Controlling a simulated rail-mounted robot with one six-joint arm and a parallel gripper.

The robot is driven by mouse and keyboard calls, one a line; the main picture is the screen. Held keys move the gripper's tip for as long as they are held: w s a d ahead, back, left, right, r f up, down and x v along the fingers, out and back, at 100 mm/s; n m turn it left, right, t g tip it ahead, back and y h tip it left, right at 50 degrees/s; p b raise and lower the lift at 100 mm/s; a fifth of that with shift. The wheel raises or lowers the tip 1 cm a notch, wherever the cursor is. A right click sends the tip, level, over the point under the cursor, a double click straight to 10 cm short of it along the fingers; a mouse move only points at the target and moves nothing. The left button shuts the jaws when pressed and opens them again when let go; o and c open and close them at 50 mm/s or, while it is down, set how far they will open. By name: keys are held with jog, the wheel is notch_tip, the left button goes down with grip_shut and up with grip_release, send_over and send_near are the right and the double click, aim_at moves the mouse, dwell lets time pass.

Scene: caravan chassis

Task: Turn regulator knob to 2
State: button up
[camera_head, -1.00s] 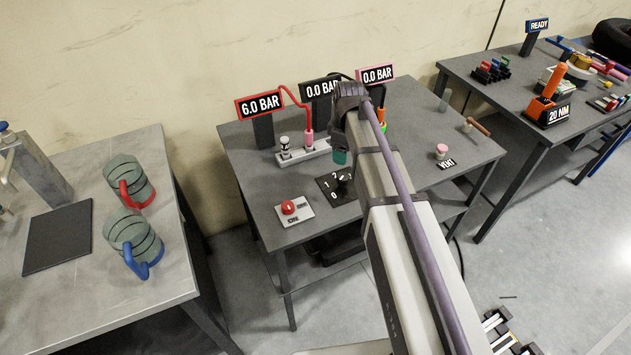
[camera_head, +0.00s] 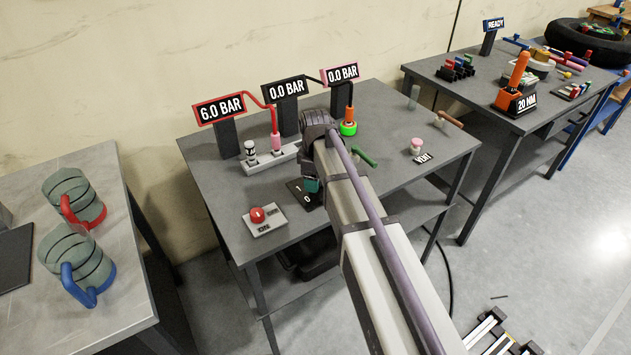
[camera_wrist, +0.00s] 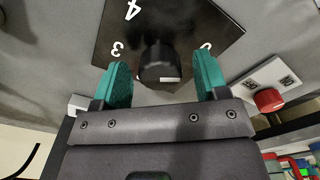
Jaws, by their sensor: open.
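The black regulator knob (camera_wrist: 160,65) stands on a square black dial plate (camera_wrist: 190,28) in the wrist view. Numerals 4 and 3 show at its left, and a numeral at the right is partly hidden by a finger. A white mark is on the knob's lower right edge. My gripper (camera_wrist: 163,76) is open, with one green finger on each side of the knob and visible gaps to both. In the head view my gripper (camera_head: 312,185) is over the dial plate (camera_head: 297,190), where 1 and 0 show; the knob is hidden there.
Behind stand displays reading 6.0 BAR (camera_head: 220,108), 0.0 BAR (camera_head: 287,88) and 0.0 BAR (camera_head: 341,73). A green-handled valve (camera_head: 363,156) and a pink-capped piece (camera_head: 416,145) are to the right.

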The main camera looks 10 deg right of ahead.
jog(key=c, duration=0.9)
jog(key=shift+m, duration=0.3)
jog(key=m, duration=1.2)
jog(key=shift+m, duration=0.3)
jog(key=m, duration=0.3)
jog(key=shift+m, duration=0.4)
jog(key=m, duration=0.7)
